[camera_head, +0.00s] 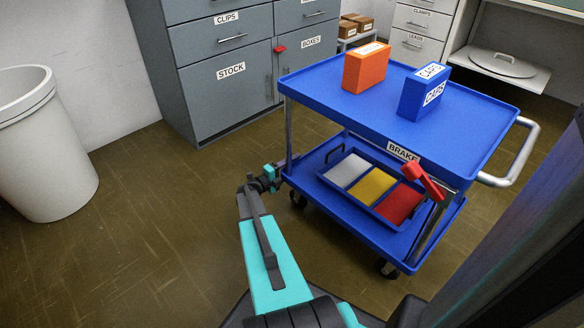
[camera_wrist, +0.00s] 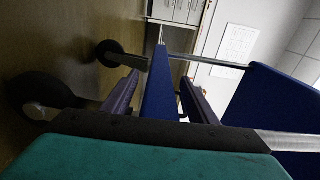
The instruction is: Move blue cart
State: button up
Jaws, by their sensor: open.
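The blue cart (camera_head: 330,85) is a two-tier cart on dark wheels, with a silver push handle (camera_head: 520,155) at its right end. A BRAKE label (camera_head: 403,151) is on its near side, with a red lever (camera_head: 424,181) beside it. My gripper (camera_head: 273,178) is at the left end of the cart, by its lower shelf (camera_head: 325,203). In the wrist view, the open fingers (camera_wrist: 159,80) lie on either side of the lower shelf's blue edge (camera_wrist: 160,100). I cannot tell whether they touch it.
An orange box (camera_head: 364,68) and a blue CAPS box (camera_head: 422,93) stand on the top shelf. A tray of grey, yellow and red bins (camera_head: 372,186) is on the lower shelf. Grey cabinets (camera_head: 225,95) stand behind, a white bin (camera_head: 40,150) at left. Floor between is clear.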

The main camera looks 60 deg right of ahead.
jog(key=shift+c, duration=0.4)
grip_shut()
dwell(0.9)
